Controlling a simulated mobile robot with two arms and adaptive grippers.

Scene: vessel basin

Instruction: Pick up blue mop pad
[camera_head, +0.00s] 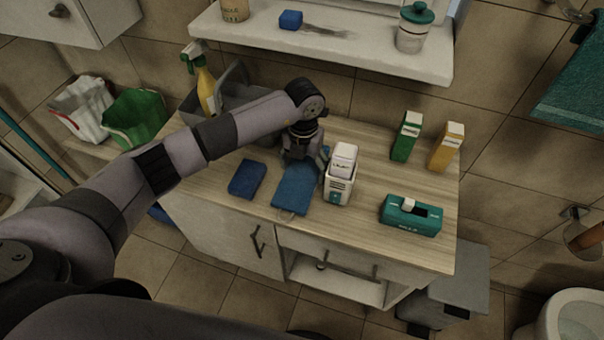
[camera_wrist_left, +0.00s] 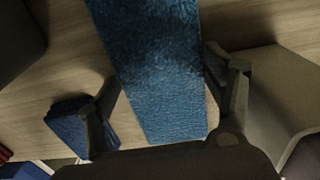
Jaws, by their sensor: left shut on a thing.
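The blue mop pad (camera_head: 296,190) is a long, flat, textured blue piece near the middle of the wooden countertop. My left gripper (camera_head: 303,158) reaches down over its far end, and my wrist hides that part in the head view. In the left wrist view the pad (camera_wrist_left: 165,75) runs between the two fingers of my left gripper (camera_wrist_left: 162,80). The gripper is shut on the pad. I cannot tell whether the pad is clear of the countertop. My right gripper is not in view.
A darker blue block (camera_head: 247,179) lies just left of the pad. A white container (camera_head: 340,184) stands close on its right. A teal box (camera_head: 411,214), a green carton (camera_head: 406,137) and a yellow carton (camera_head: 447,147) stand further right. A grey basin (camera_head: 236,84) and yellow spray bottle (camera_head: 207,90) are behind.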

